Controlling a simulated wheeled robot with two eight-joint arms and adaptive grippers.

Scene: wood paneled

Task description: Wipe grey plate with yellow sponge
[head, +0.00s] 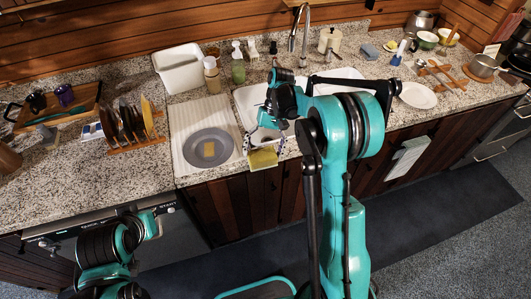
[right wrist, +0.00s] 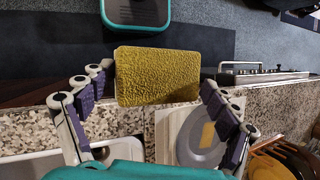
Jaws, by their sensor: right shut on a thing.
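The grey plate (head: 190,151) lies flat on a pale ribbed mat (head: 183,121) left of the sink. A flat tan-yellow square patch (head: 209,149) is in its middle. The plate also shows in the right wrist view (right wrist: 189,150), partly cut off by my gripper. My right gripper (head: 267,140) is shut on the yellow sponge (head: 263,159), which also shows in the right wrist view (right wrist: 157,77). It holds the sponge above the counter's front edge, right of the plate and apart from it. Of my left arm, only links show at the lower left; its gripper is not in view.
A dish rack with upright plates (head: 128,125) stands left of the mat. A white bin (head: 181,68), soap bottles (head: 238,64) and the faucet (head: 300,30) stand behind. The sink (head: 250,98) is partly hidden by my right arm. A white plate (head: 418,95) lies to the right.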

